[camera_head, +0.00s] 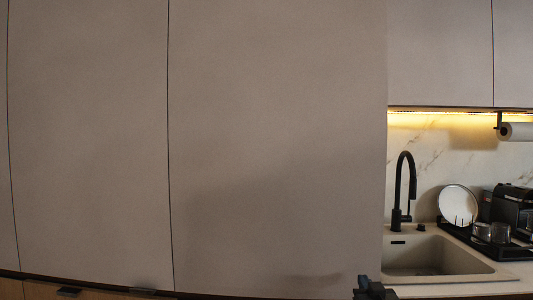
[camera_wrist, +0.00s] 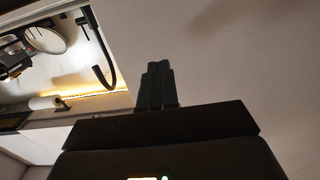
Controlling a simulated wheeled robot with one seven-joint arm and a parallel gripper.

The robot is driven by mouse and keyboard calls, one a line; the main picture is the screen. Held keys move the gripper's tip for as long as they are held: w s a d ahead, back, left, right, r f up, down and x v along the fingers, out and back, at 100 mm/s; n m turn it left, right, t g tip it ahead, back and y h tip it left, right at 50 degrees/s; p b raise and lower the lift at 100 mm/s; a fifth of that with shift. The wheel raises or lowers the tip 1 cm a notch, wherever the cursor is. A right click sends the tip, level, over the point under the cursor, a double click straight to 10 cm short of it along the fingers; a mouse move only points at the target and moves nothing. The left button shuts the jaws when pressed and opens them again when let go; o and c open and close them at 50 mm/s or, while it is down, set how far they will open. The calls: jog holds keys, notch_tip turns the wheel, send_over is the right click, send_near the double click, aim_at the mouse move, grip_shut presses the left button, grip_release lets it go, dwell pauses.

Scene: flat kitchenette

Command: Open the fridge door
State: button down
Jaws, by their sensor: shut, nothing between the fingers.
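Tall flat grey-beige door panels (camera_head: 280,150) fill most of the head view, with a thin vertical seam between two of them. No label or handle on their faces marks which one is the fridge door. My gripper (camera_head: 368,287) shows dark at the bottom edge of the head view, in front of the lower right part of the right panel. In the wrist view my gripper (camera_wrist: 158,72) is shut and empty, its fingers together over the plain panel (camera_wrist: 220,60). I cannot tell whether the fingertips touch the panel. Both panels look closed.
To the right are a sink (camera_head: 430,255), a black faucet (camera_head: 404,190), a dish rack with a plate (camera_head: 458,203), and a paper towel roll (camera_head: 517,131). Wall cabinets (camera_head: 440,50) hang above. Drawers with dark pulls (camera_head: 69,291) lie below the panels.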

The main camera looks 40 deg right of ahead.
aim_at(357, 269)
jog(key=shift+b+x, duration=0.8)
jog(key=shift+x, duration=1.6)
jog(key=p+v, duration=0.2)
jog(key=v, duration=1.2)
jog(key=s+a+f+n+t+y, duration=0.2)
jog(key=s+a+f+n+y, duration=0.15)
jog(key=a, duration=0.85)
jog(key=s+a+f+n+t+y, duration=0.1)
jog(key=s+a+f+n+y, duration=0.2)
jog(key=a, duration=0.9)
jog(key=s+a+r+n+y, duration=0.1)
jog(key=s+a+r+y, duration=0.1)
jog(key=s+a, duration=0.4)
jog(key=s+a+r+n+y, duration=0.2)
jog(key=s+a+y, duration=0.3)
jog(key=s, duration=0.6)
jog(key=shift+a, duration=1.15)
jog(key=c, duration=1.8)
grip_release()
jog(key=shift+n, duration=0.25)
jog(key=shift+c, duration=0.2)
